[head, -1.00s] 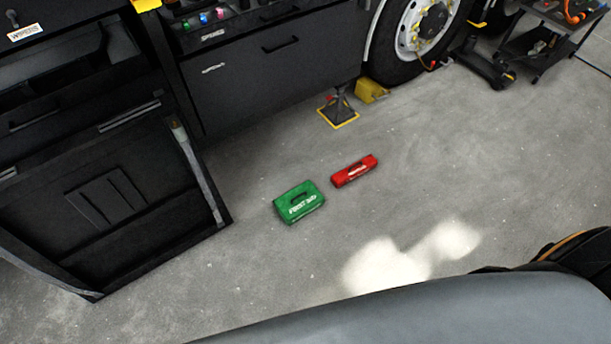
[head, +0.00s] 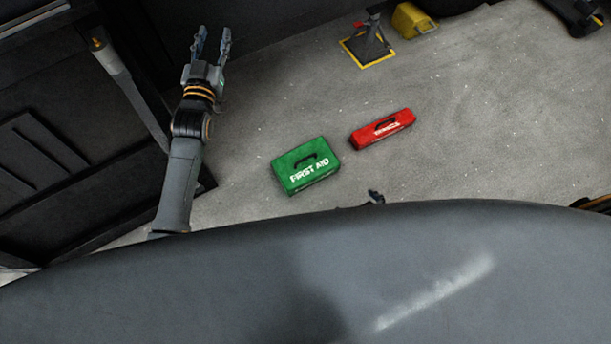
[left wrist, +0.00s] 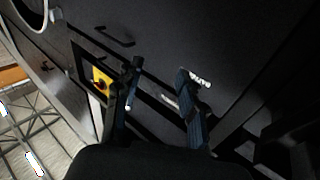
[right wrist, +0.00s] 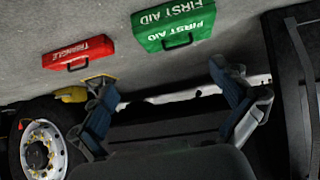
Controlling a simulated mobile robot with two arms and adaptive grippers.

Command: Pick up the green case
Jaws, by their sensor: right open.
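The green case (head: 305,168) marked FIRST AID lies flat on the concrete floor, with a dark handle on it. It also shows at the top of the right wrist view (right wrist: 180,22), beyond my spread fingers. My left gripper (head: 212,42) is raised at the upper left in the head view, near the dark cabinet, apart from the case; its fingers are open and empty in the left wrist view (left wrist: 160,68). My right gripper (right wrist: 162,80) is open and empty. In the head view only a small dark tip of it (head: 375,197) shows, the rest hidden behind my body.
A red case (head: 382,130), marked TRIANGLE in the right wrist view, lies just right of the green case. A stand with a yellow-edged base (head: 368,48) and a yellow block (head: 414,21) are behind. A dark open panel (head: 60,150) is at left.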

